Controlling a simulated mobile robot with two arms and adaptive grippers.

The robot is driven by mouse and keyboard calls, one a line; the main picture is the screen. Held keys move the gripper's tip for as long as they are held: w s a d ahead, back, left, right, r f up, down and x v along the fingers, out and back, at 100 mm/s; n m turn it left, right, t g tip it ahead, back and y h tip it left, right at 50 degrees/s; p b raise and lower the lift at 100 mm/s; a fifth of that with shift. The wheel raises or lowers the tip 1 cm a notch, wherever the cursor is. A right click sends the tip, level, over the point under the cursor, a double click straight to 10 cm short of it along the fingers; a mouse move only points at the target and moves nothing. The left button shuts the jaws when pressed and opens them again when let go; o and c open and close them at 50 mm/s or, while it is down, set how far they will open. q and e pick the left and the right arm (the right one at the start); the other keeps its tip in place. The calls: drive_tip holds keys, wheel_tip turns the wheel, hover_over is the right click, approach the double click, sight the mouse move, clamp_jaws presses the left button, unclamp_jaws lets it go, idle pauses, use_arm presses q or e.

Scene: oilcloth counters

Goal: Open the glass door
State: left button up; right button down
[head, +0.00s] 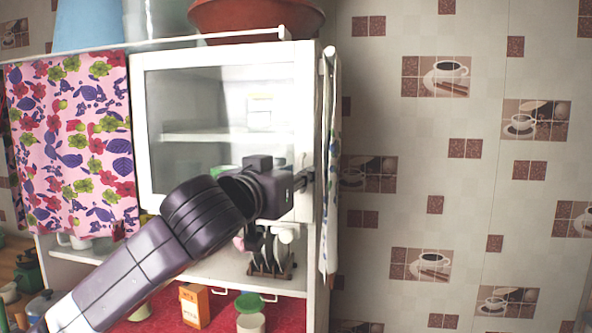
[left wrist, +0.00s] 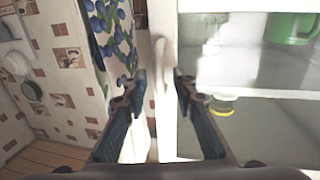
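The glass door (head: 215,100) has a white frame and a clear pane, and is on the upper part of a white cabinet. It looks shut. My left arm reaches across the pane, and my left gripper (head: 306,180) is at the door's right edge. In the left wrist view my left gripper (left wrist: 157,88) is open, one finger on each side of a pale upright strip (left wrist: 163,110) at the door's edge. I cannot tell whether the fingers touch it. My right gripper is not in view.
A patterned cloth (head: 332,150) hangs on the cabinet's right side, close to my gripper. A floral curtain (head: 72,140) hangs left of the door. A dish rack (head: 270,255) stands on the shelf below. A brown bowl (head: 255,18) stands on top. The tiled wall is at right.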

use_arm(q)
clamp_jaws()
drive_tip(key=shift+s, duration=0.1)
idle(0.4)
